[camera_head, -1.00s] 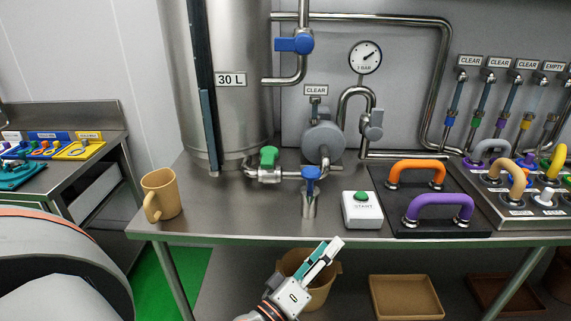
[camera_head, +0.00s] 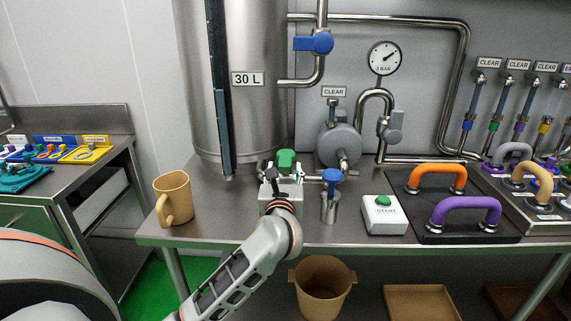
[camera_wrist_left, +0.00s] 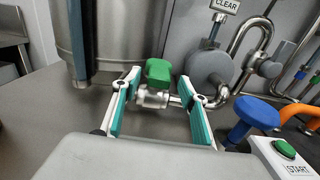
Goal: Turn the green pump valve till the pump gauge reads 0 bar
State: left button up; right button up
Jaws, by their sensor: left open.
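The green pump valve (camera_head: 286,159) sits on the low pipe between the steel tank and the grey pump. The pump gauge (camera_head: 385,58) is a round white dial on the back wall, labelled 3 BAR, with its needle pointing up and to the right. My left gripper (camera_head: 283,178) is open in front of the green valve. In the left wrist view the green valve (camera_wrist_left: 159,72) shows between and just beyond the two teal-padded fingers (camera_wrist_left: 157,105), which look apart from it. My right gripper is not in view.
A blue valve (camera_head: 331,176) stands just right of the gripper, near the START button box (camera_head: 384,214). The tank (camera_head: 238,90), marked 30 L, rises behind left. A tan mug (camera_head: 174,198) stands left. The grey pump (camera_head: 339,146) is behind right.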

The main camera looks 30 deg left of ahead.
aim_at(286, 160)
pick_arm(q)
jog(key=x, duration=0.5)
grip_shut()
